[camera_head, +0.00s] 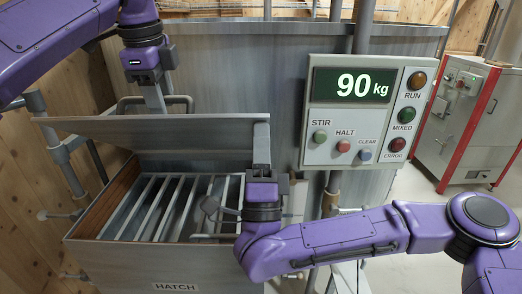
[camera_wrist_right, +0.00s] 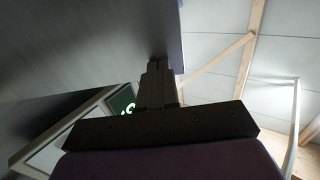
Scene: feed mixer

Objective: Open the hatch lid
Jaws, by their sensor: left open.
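The grey hatch lid (camera_head: 150,129) stands raised and tilted above the hatch box (camera_head: 170,262), and the slatted grate inside shows. A bar handle (camera_head: 130,100) shows at the lid's upper edge. My left gripper (camera_head: 154,100) is open and points down at this handle; its fingertips are partly hidden behind the lid's edge. My right gripper (camera_head: 261,135) is shut, pointing up at the lid's right end. In the right wrist view its fingers (camera_wrist_right: 158,80) are together, close to the lid's grey surface (camera_wrist_right: 90,45); I cannot tell whether they touch it.
A control panel (camera_head: 364,112) reading 90 kg is just right of the lid, near my right arm. The large grey mixer tank (camera_head: 230,75) stands behind. A grey cabinet with red edges (camera_head: 462,120) is at the far right, with open floor before it.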

